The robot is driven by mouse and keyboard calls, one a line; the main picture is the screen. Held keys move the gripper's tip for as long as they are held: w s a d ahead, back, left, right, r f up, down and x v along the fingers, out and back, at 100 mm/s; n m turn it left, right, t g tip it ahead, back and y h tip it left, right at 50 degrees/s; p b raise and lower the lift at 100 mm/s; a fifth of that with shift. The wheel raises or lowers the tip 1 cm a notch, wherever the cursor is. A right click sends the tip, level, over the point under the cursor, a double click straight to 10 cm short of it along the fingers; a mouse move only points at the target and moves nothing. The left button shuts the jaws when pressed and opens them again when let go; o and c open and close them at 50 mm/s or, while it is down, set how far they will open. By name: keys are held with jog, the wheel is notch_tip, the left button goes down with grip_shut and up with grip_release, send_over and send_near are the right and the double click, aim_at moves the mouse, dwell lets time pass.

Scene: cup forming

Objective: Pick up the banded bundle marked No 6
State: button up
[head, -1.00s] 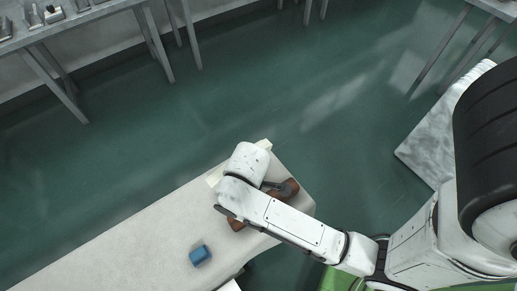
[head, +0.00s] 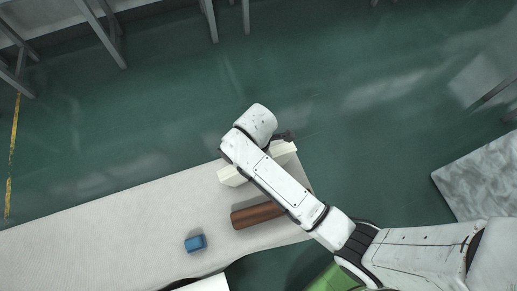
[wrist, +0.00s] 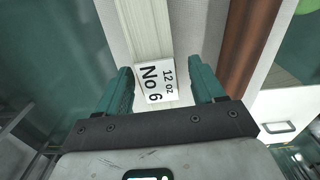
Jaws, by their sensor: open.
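The bundle marked No 6 (wrist: 146,30) is a long pale stack with a white label (wrist: 156,82) reading "No 6" and "12 oz". In the head view the pale bundle (head: 231,176) lies near the table's far edge, its middle hidden by my arm. My gripper (wrist: 164,88) is open, with one green finger on each side of the label and visible gaps between. I cannot tell how far above the bundle the fingers are. In the head view my gripper (head: 287,137) shows only as a small dark part beyond the bundle's right end.
A brown bar (head: 256,215) lies on the pale table (head: 120,232), nearer me than the bundle; it also shows right of the fingers in the wrist view (wrist: 246,45). A small blue object (head: 195,243) sits further left. The table's left part is clear.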

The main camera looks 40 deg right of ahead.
notch_tip(320, 180, down, 5)
jog(key=shift+d+f, duration=0.1)
jog(key=shift+d, duration=0.05)
grip_shut()
dwell(0.7)
